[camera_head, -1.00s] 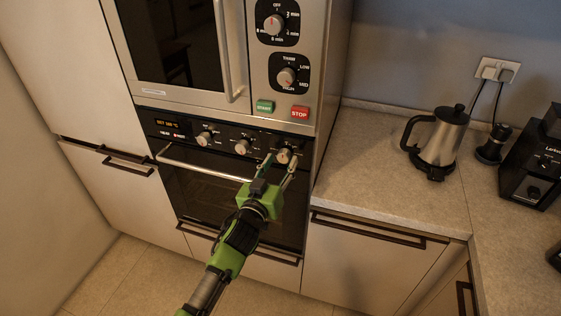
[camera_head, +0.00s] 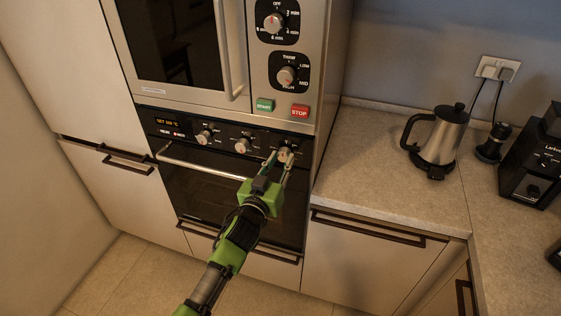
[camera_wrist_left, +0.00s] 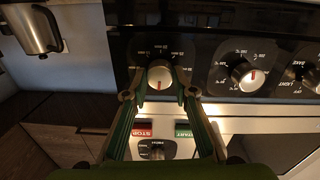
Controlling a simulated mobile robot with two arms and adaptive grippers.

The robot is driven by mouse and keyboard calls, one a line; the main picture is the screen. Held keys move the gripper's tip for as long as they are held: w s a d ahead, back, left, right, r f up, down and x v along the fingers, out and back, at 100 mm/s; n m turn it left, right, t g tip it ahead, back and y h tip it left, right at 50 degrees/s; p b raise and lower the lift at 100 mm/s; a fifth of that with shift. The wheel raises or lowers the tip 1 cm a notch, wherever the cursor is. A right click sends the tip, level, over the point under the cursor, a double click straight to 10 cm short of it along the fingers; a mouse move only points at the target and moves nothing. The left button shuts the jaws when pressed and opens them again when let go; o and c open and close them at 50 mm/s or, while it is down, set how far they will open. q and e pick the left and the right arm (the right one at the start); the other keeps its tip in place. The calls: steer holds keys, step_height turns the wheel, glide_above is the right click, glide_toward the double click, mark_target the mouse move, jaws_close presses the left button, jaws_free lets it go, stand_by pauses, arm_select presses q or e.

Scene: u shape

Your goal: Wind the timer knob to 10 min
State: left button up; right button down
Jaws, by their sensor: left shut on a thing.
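The timer knob (camera_head: 284,151) is the rightmost of the three round knobs on the oven's black control panel. In the left wrist view the knob (camera_wrist_left: 159,73) is grey, with a red mark on its lower side in the picture and small white minute labels around it. My left gripper (camera_head: 279,157) reaches up to it from below, its two fingers on either side of the knob. In the wrist view the left gripper (camera_wrist_left: 160,92) is closed around the knob. The fingertips partly cover the dial, and the exact setting is too small to read. My right gripper is not in view.
Two other oven knobs (camera_head: 242,146) (camera_head: 204,138) sit to the left on the panel, above the oven handle (camera_head: 200,166). The microwave (camera_head: 297,30) with its own dials is above. A kettle (camera_head: 441,137) and a black grinder (camera_head: 533,165) stand on the counter (camera_head: 385,185).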

arm_select(q)
steer(key=m, duration=0.4)
steer(key=shift+m, duration=0.4)
steer(key=m, duration=0.8)
steer(key=shift+m, duration=2.3)
steer(key=o, duration=1.1)
steer(key=v, duration=1.2)
steer(key=shift+r, duration=0.2)
